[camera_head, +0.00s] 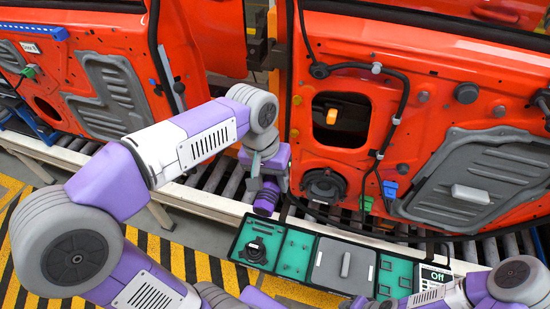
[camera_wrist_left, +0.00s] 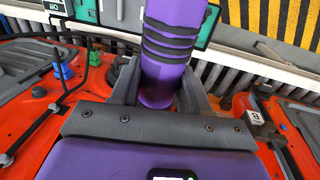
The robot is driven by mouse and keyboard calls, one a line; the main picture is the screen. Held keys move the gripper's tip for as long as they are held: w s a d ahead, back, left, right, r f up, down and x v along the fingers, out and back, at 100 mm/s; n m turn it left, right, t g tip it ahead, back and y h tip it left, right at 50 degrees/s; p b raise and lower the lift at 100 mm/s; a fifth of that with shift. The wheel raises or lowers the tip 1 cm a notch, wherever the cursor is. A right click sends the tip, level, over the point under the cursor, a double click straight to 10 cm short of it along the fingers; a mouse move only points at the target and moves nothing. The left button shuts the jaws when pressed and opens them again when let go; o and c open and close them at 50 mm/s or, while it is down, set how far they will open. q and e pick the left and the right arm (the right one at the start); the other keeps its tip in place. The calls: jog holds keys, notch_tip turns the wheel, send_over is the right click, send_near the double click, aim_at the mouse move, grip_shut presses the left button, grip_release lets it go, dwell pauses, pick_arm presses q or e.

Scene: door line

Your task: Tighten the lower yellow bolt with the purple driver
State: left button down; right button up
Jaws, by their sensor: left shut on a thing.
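My left gripper (camera_head: 262,172) is in front of the left edge of the orange-red door. In the left wrist view it (camera_wrist_left: 160,100) is shut on the purple driver (camera_wrist_left: 172,40), which has dark bands around its handle. In the head view the purple driver (camera_head: 267,198) shows below the gripper; its tip cannot be made out. Two small yellow-orange bolts sit one above the other near the door's left edge: the upper bolt (camera_head: 296,100) and the lower bolt (camera_head: 294,133). The driver is apart from both. My right gripper is outside the view.
The door (camera_head: 435,115) stands on a roller conveyor (camera_head: 215,182). A tray with green compartments (camera_head: 293,253) and a grey lid (camera_head: 343,266) lies in front. A display reading "Off" (camera_head: 436,276) is at its right. Another orange door (camera_head: 60,70) stands at left.

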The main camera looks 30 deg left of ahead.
pick_arm(q)
jog(key=shift+s+f, duration=0.25)
jog(key=shift+f, duration=1)
jog(key=shift+w+f, duration=0.1)
jog(key=shift+f, duration=0.05)
jog(key=shift+w+a+p, duration=0.2)
jog(key=shift+w, duration=0.7)
jog(key=shift+w+a+p, duration=0.2)
jog(key=shift+w+p, duration=0.05)
jog(key=shift+w, duration=0.65)
jog(key=shift+w+a+p, duration=0.2)
jog(key=shift+w, duration=0.7)
jog(key=shift+w+a+p, duration=0.15)
jog(key=shift+w+p, duration=0.1)
jog(key=shift+w, duration=0.3)
jog(key=shift+w+a+p, duration=0.15)
jog(key=shift+w+p, duration=0.1)
jog(key=shift+w, duration=0.25)
jog(key=shift+s, duration=0.1)
